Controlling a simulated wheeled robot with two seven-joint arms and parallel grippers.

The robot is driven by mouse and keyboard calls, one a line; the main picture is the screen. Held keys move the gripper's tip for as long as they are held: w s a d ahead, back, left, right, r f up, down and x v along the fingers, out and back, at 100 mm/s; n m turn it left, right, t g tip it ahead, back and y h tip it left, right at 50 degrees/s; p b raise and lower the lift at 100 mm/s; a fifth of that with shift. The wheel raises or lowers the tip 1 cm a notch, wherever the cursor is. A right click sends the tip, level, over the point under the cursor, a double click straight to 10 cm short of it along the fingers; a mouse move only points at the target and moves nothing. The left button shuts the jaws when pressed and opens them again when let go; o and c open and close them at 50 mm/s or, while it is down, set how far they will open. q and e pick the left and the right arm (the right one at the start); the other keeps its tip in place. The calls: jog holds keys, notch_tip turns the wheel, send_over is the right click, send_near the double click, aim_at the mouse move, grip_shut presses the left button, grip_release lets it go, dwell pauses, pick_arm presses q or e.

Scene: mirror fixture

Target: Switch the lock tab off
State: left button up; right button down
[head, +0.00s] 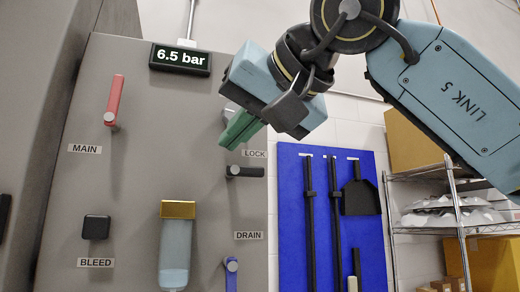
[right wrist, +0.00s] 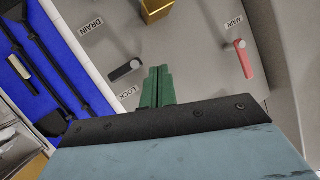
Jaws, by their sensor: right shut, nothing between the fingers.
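A short dark lever tab (head: 245,171) sits on the grey panel (head: 140,190) just under the LOCK label (head: 254,154). It lies about level, its free end to the right. In the right wrist view the same tab (right wrist: 126,70) shows slanted, beyond the green fingers and beside the LOCK label. My right gripper (head: 235,132) is shut and empty, its green fingers above and left of the LOCK label. The fingers (right wrist: 157,85) look apart from the tab in both views. A pale fitting behind the right gripper is mostly hidden. My left gripper is out of view.
The panel also bears a red MAIN handle (head: 115,101), a black BLEED button (head: 96,227), a brass-topped clear cylinder (head: 178,210), a blue handle (head: 231,272) and a 6.5 bar display (head: 180,60). A blue tool board (head: 290,220) and shelves (head: 450,230) stand right.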

jog(key=s+d+r+t+h, duration=0.2)
jog(key=d+r+t+h, duration=0.1)
jog(key=d+r, duration=0.3)
jog(key=shift+s+m+t+h, duration=0.15)
jog(key=shift+m+t+h, duration=0.15)
jog(key=shift+h, duration=0.5)
jog(key=p, duration=0.2)
send_over(246, 172)
jog(key=s+d, duration=0.1)
jog(key=d, duration=0.1)
notch_tip(246, 172, down, 2)
jog(key=shift+s+d+f+b, duration=0.15)
jog(key=shift+f+b, duration=0.25)
jog(key=shift+f, duration=1.75)
